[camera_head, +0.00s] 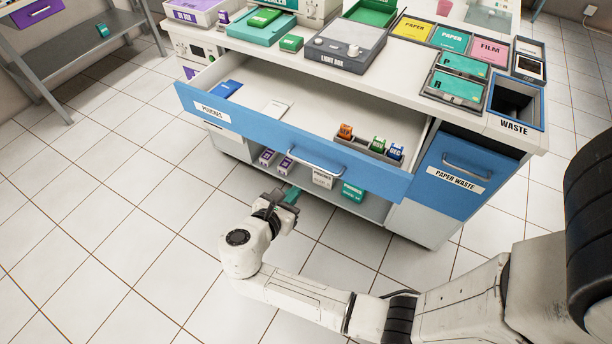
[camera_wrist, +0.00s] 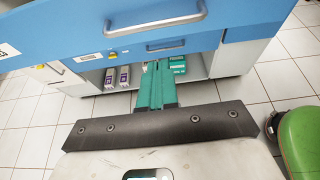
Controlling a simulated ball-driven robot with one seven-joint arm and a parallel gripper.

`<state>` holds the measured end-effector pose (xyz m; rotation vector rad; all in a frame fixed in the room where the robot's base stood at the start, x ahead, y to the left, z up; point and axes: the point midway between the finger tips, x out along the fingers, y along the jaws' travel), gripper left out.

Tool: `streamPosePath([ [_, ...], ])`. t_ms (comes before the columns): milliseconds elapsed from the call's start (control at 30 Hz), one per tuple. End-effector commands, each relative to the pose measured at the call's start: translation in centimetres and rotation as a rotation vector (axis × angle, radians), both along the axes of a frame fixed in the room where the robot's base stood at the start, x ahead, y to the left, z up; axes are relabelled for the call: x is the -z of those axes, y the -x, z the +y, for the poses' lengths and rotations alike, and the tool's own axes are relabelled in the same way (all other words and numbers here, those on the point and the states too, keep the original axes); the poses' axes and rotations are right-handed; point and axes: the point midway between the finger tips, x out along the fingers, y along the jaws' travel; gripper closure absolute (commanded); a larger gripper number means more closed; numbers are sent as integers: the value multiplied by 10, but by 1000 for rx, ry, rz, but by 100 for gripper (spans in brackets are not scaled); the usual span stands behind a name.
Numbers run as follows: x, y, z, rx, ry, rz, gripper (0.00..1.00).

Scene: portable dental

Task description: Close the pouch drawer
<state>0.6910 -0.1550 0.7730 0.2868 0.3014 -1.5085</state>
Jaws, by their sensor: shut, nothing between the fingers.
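The pouch drawer (camera_head: 270,137) is pulled well out of the cabinet, with a blue front labelled "POUCHES" and a silver bar handle (camera_head: 312,163). In the wrist view its blue front (camera_wrist: 70,40) and handle (camera_wrist: 155,24) fill the top. Inside lie a blue item (camera_head: 226,89), pale packets (camera_head: 275,109) and a small divider tray (camera_head: 366,144) with little boxes. My gripper (camera_head: 292,193) is shut and empty, just in front of and below the drawer front near the handle. In the wrist view its green fingers (camera_wrist: 157,84) are together, pointing toward the cabinet under the handle.
Below the drawer is an open shelf with boxes (camera_head: 322,178). A blue "PAPER WASTE" drawer (camera_head: 455,175) is shut at right. The counter holds a light box (camera_head: 345,45), labelled bins and a waste opening (camera_head: 512,104). The tiled floor in front is clear.

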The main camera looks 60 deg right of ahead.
Motion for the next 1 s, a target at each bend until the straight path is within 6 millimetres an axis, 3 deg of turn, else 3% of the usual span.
streamPosePath([
  [167, 13, 0, -33, 5, 0, 1, 100],
  [400, 7, -2, -64, 3, -1, -1, 100],
  [1000, 6, -3, -75, 2, -1, -1, 100],
])
